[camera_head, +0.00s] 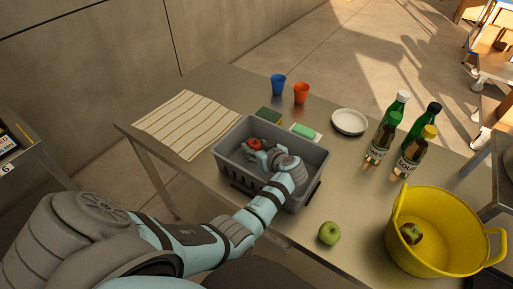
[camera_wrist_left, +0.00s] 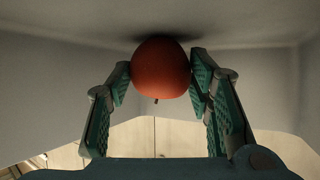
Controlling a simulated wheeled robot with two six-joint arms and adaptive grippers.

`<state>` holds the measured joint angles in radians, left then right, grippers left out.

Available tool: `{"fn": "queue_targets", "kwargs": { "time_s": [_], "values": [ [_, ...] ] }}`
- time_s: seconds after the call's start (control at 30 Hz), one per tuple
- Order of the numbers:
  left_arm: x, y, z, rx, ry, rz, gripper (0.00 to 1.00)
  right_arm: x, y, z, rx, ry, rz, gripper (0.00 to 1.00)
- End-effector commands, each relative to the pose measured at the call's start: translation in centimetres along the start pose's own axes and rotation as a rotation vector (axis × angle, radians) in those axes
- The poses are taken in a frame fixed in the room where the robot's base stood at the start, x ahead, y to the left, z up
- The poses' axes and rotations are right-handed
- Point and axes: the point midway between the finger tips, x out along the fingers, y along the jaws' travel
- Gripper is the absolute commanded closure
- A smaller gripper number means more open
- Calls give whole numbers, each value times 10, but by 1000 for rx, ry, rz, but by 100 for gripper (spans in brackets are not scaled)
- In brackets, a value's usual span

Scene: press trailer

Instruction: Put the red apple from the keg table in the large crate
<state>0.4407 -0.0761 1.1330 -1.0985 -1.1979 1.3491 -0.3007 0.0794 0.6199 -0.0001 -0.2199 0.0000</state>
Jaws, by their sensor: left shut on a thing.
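The red apple (camera_head: 255,143) is inside the grey crate (camera_head: 229,162) on the metal table, near the crate's back left part. My left gripper (camera_head: 260,151) reaches down into the crate from the front right and is shut on the apple. In the left wrist view the apple (camera_wrist_left: 161,68) sits between the two green-padded fingers (camera_wrist_left: 161,80), with its stem toward me. The apple is close to a pale grey crate surface there; I cannot tell whether it touches it. My right gripper is not in view.
A green apple (camera_head: 329,233) lies right of the crate. A yellow tub (camera_head: 440,262) holds a small round item. Several bottles (camera_head: 381,140), a white plate (camera_head: 349,121), blue (camera_head: 278,84) and orange (camera_head: 301,93) cups, sponges and a striped cloth (camera_head: 187,123) surround the crate.

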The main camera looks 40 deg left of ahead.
Motion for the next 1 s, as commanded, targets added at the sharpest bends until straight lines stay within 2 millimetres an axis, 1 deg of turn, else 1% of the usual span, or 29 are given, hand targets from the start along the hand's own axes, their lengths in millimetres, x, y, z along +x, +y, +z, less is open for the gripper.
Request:
{"fn": "queue_targets", "kwargs": {
  "time_s": [0.03, 0.07, 0.1, 0.17, 0.2, 0.47, 0.57, 0.63, 0.7, 0.87, 0.93, 1.0],
  "values": [
    [2, 0, 3, 0, 0, 0, 82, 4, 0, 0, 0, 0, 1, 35],
    [1, 0, 3, 0, 0, 0, 52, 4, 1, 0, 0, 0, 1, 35],
    [1, 0, 2, 1, 0, 0, 45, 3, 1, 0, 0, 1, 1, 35],
    [0, 0, 2, 1, 0, 0, 36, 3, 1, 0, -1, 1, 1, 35],
    [0, 0, 2, 1, 1, 0, 33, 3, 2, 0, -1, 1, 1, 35],
    [0, 0, 1, 1, 0, 0, 33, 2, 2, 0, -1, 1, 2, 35],
    [-5, 1, -3, 0, -1, 0, 33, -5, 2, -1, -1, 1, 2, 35],
    [-15, 1, -3, 0, -4, -2, 33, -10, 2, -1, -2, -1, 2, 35],
    [-31, 3, -3, 1, -6, -3, 33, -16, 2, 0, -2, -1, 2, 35],
    [-68, 2, -2, 0, -2, 2, 33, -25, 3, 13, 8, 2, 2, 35],
    [-78, 0, -3, -1, 2, 4, 33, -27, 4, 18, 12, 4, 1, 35],
    [-83, -2, -2, -2, 4, 5, 33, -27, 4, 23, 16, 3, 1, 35]
  ]
}}
